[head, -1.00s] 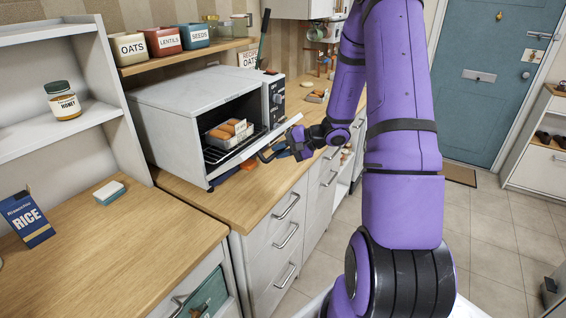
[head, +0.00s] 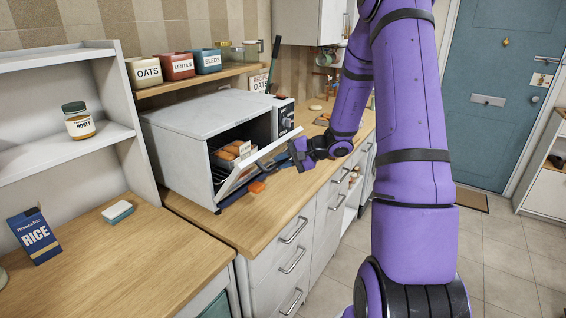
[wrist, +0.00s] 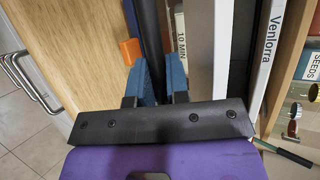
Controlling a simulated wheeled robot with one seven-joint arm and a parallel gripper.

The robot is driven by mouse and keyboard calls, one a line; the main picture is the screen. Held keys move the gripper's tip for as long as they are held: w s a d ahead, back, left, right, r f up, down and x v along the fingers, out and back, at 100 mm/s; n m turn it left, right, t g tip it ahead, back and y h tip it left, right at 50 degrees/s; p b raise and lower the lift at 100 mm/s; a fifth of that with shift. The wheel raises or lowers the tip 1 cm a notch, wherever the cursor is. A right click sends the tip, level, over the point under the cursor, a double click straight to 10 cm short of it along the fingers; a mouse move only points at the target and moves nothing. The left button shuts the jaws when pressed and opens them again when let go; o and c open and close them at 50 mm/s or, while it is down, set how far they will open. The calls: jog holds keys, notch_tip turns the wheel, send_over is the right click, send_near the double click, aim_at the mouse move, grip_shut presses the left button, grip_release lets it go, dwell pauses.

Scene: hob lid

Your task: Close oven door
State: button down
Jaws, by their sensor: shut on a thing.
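The white countertop oven (head: 200,115) stands on the wooden counter. Its door (head: 245,176) is hinged along the bottom and stands partly open, tilted up. Behind it, food in a tray (head: 234,153) shows inside the oven. My gripper (head: 290,158) is at the upper edge of the door, shut on the dark door handle (head: 268,160). In the wrist view the dark handle bar (wrist: 150,35) runs between the blue fingers (wrist: 160,82), beside the pale door panel (wrist: 202,55). The exact finger contact is partly hidden.
An orange block (head: 257,187) lies on the counter in front of the oven. A shelf with oats, lentils and seeds tins (head: 178,66) hangs above. A rice box (head: 35,236) and a sponge (head: 117,211) are at left.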

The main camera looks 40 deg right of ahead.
jog(key=c, duration=1.1)
grip_release()
jog(key=shift+d, duration=0.1)
jog(key=v, duration=1)
jog(key=shift+s+d+r, duration=0.15)
jog(key=shift+s+r, duration=0.05)
